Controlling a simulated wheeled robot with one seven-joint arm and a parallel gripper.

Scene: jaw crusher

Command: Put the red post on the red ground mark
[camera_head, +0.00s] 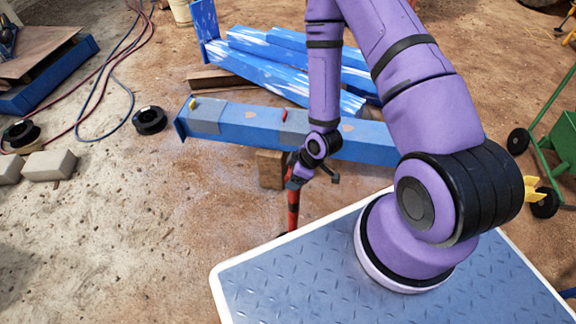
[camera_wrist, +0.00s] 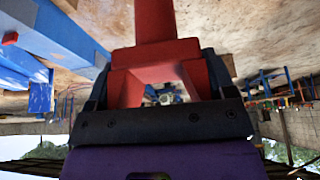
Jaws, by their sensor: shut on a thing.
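The red post (camera_head: 293,212) hangs below my gripper (camera_head: 297,182) in the head view, just beyond the edge of my blue deck. In the wrist view the red post (camera_wrist: 155,22) fills the top middle, and its wider red block lies between the dark fingers of my gripper (camera_wrist: 160,88). My gripper is shut on the post. The post looks close to upright. Its lower end is partly hidden by the deck edge, so I cannot tell whether it touches the ground. I cannot make out a red ground mark in either view.
A long blue beam (camera_head: 240,121) with small red and yellow pieces lies behind the post. More blue beams (camera_head: 285,66) lie beyond it. A black spool (camera_head: 149,120), hoses and grey blocks (camera_head: 50,165) are at left. A green cart (camera_head: 562,130) stands right. Left foreground dirt is clear.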

